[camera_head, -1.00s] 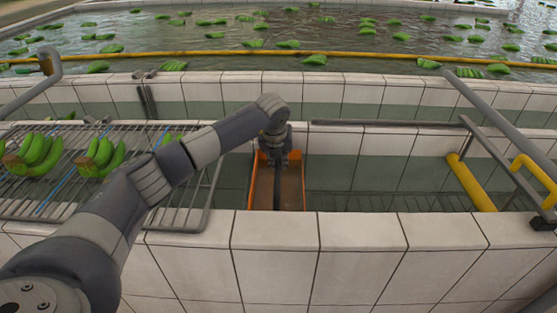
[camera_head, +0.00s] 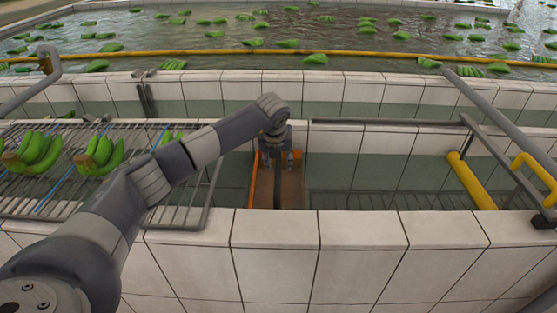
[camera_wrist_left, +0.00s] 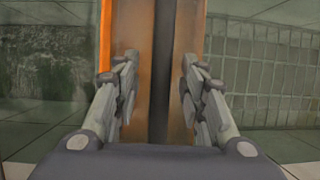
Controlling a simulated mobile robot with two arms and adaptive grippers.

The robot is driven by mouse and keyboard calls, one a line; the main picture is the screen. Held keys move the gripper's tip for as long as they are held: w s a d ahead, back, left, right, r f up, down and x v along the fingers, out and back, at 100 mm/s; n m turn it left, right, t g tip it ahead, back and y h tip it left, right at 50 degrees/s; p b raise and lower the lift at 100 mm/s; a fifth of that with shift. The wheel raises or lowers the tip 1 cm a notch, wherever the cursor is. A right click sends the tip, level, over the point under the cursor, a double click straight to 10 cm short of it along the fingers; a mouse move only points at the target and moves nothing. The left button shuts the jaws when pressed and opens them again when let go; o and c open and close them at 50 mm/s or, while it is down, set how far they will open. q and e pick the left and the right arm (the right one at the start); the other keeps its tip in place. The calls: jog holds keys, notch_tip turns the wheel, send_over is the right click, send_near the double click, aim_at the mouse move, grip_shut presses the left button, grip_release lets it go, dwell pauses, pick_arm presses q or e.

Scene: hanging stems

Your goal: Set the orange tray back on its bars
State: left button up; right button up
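The orange tray (camera_head: 292,190) lies in the tiled trough below my left gripper, with orange edges, a brownish inside and a dark strip running along its middle. Its near end is hidden behind the trough's front wall. My left gripper (camera_head: 279,158) is over the far part of the tray, pointing down. In the left wrist view, the gripper (camera_wrist_left: 159,62) is open, its fingers apart on either side of the dark strip (camera_wrist_left: 161,85). The tray (camera_wrist_left: 104,35) fills the middle of that view. I cannot tell whether the fingers touch it. My right gripper is not in view.
A wire rack (camera_head: 195,210) with green banana bunches (camera_head: 100,155) stands on the left, under my left arm. Grey rails (camera_head: 500,105) and a yellow pipe (camera_head: 471,182) are at the right. Behind the tiled walls lies a pool with floating bananas.

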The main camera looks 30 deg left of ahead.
pick_arm(q)
jog(key=v, duration=1.2)
jog(key=shift+w, duration=0.1)
